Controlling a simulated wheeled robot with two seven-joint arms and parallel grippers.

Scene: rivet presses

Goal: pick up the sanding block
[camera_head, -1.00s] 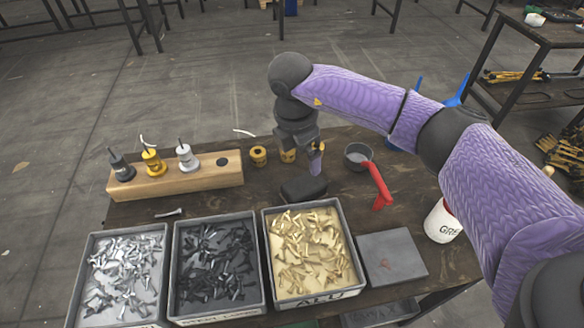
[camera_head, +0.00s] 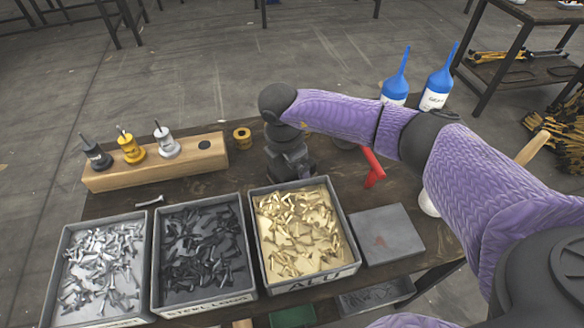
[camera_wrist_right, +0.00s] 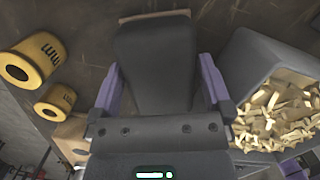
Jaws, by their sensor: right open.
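The sanding block is a dark, rounded block (camera_wrist_right: 153,65) lying on the brown table top in the right wrist view. My right gripper (camera_wrist_right: 160,85) is open, with one purple finger on each side of the block. I cannot tell whether the fingers touch it. In the head view my right gripper (camera_head: 290,165) is low over the table behind the tray of gold rivets, and it hides the block. My left gripper is not in view.
Trays of silver (camera_head: 105,270), black (camera_head: 205,245) and gold rivets (camera_head: 302,230) line the front. A wooden stand (camera_head: 155,175) with rivet tools is at left.

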